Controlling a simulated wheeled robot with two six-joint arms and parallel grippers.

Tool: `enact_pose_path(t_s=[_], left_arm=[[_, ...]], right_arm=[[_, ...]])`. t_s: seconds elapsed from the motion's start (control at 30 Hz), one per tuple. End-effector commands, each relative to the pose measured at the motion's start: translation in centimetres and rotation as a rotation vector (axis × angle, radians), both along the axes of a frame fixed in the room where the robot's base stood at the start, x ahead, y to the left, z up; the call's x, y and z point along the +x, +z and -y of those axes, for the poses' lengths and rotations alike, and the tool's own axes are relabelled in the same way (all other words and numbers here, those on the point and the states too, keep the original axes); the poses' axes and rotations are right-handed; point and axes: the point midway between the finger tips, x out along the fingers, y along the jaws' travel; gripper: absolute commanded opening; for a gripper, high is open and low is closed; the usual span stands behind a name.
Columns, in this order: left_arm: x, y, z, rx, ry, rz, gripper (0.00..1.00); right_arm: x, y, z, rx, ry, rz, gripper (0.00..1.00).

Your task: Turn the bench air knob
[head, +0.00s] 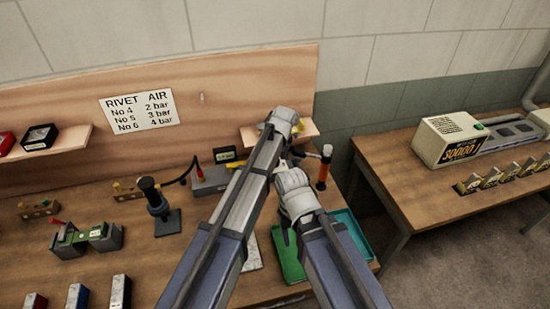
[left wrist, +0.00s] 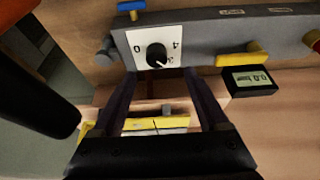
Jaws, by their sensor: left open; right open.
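The bench air knob (left wrist: 157,54) is a round black knob on a white dial plate with numbers, on a grey unit (left wrist: 200,40), in the left wrist view. My left gripper (left wrist: 160,78) is open there, its two dark fingers pointing toward the dial with the knob between their tip lines. I cannot tell whether they touch it. A small display (left wrist: 250,80) beside the unit reads about 0.0 bar. In the head view my left arm hides its gripper and the knob. My right gripper (head: 287,236) is open and empty over a green mat (head: 290,262).
A RIVET AIR sign (head: 139,110) hangs on the wooden backboard. A black stand tool (head: 157,205) and a green-grey fixture (head: 87,238) stand on the bench at left. An orange-handled tool (head: 323,168) stands behind my right arm. A second bench (head: 400,170) is at right.

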Motion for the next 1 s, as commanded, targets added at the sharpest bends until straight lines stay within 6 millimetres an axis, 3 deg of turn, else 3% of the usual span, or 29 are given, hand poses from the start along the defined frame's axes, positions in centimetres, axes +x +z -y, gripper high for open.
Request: enact_pose_path(t_s=[0.37,1.0], left_arm=[[0.6,-0.7,0.4,-0.003,0.007,0.008,0.77],[3.2,-7.2,-0.3,-0.003,0.006,0.007,0.77]], right_arm=[[0.0,-0.8,0.0,0.000,0.000,0.000,0.61],[0.0,-7.3,0.0,0.000,-0.002,0.000,0.61]])
